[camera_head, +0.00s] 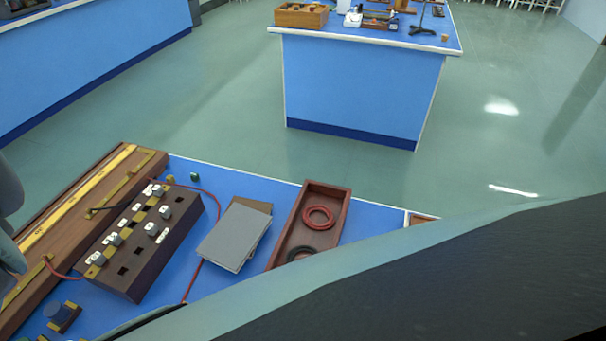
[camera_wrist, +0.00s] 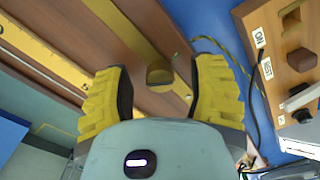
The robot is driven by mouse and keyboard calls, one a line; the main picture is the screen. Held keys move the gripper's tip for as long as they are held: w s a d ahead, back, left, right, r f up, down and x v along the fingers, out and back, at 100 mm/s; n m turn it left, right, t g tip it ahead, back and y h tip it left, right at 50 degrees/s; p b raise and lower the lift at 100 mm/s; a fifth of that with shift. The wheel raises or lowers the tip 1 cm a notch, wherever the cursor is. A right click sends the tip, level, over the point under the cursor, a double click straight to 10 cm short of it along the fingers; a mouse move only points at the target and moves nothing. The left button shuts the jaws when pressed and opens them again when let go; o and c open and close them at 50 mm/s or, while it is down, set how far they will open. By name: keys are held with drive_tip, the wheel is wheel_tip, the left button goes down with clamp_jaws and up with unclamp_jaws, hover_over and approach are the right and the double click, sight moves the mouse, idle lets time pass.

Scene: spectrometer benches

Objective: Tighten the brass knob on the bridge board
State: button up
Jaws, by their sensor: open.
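The bridge board (camera_head: 28,300) is a long brown wooden board with a yellow scale and brass strips, at the left of the near bench. In the wrist view, its wood (camera_wrist: 105,52) and brass strips fill the upper left. The brass knob (camera_wrist: 159,72) stands at a brass strip on the board. My gripper (camera_wrist: 159,84) has yellow ribbed fingers, spread wide apart. The knob shows between the two fingers, with a gap on each side. How far the fingertips are above the board is hard to tell. In the head view the knob cannot be made out.
A box with grey plugs (camera_head: 133,279) stands right of the board. Near it are a grey flat block (camera_head: 232,240) and a wooden tray (camera_head: 336,212) with red and black rings. In the wrist view, a labelled wooden box (camera_wrist: 280,72) and a cable lie to the right.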

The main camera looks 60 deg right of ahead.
drive_tip(key=shift+f, duration=0.1)
idle(0.3)
clamp_jaws()
idle(0.4)
